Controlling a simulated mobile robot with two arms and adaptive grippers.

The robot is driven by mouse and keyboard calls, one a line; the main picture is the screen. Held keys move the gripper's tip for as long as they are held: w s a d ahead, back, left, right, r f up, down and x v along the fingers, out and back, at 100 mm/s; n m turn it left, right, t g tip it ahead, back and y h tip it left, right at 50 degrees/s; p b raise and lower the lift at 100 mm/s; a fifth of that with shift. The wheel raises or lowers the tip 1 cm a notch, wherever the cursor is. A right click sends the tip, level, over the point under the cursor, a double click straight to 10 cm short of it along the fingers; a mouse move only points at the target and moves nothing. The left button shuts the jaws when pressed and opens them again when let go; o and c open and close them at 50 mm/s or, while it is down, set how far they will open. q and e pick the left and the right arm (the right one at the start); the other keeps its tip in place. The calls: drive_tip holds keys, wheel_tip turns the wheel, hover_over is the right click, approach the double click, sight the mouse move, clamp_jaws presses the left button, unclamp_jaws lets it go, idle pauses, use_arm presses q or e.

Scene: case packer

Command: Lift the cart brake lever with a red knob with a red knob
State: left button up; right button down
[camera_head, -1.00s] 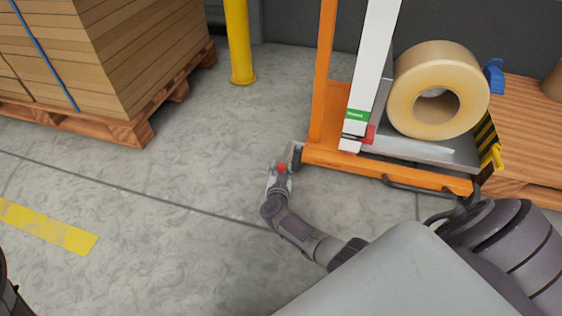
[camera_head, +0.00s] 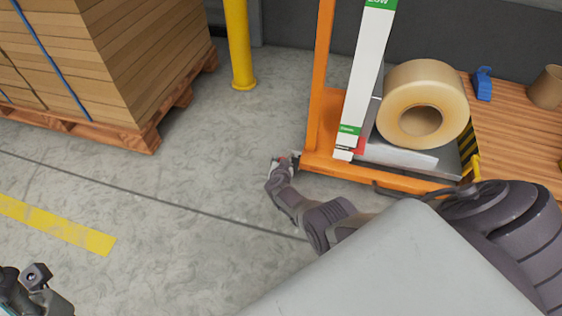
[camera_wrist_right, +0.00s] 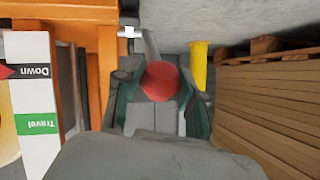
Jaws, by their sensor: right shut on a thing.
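The red knob (camera_wrist_right: 160,80) of the brake lever sits between the fingers of my right gripper (camera_wrist_right: 158,100) in the right wrist view. The right gripper is shut on it, with a finger on each side. A grey lever bar (camera_wrist_right: 150,47) runs from behind the knob toward the orange cart frame. In the head view my right gripper (camera_head: 280,165) is low at the left front corner of the orange cart (camera_head: 385,178) and hides most of the knob. Part of my left gripper (camera_head: 35,285) shows at the lower left; its fingers are not clear.
The cart carries a large tape roll (camera_head: 422,105) and a white label strip (camera_head: 365,75) with green marks. A pallet of flat cardboard (camera_head: 110,60) and a yellow post (camera_head: 239,45) stand behind at the left.

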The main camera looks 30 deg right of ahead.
drive_tip(key=shift+w+d+r+p, duration=0.2)
drive_tip(key=shift+w+d+r, duration=0.2)
drive_tip(key=shift+r, duration=0.2)
drive_tip(key=shift+w+d+r+p, duration=0.2)
drive_tip(key=shift+w+d+r, duration=0.15)
drive_tip(key=shift+r, duration=0.25)
drive_tip(key=c, duration=1)
unclamp_jaws()
drive_tip(key=o, duration=0.3)
drive_tip(key=shift+f, duration=0.1)
drive_tip(key=shift+s, duration=0.1)
drive_tip(key=shift+a, duration=0.1)
drive_tip(key=shift+a+f, duration=0.1)
drive_tip(key=shift+a, duration=0.05)
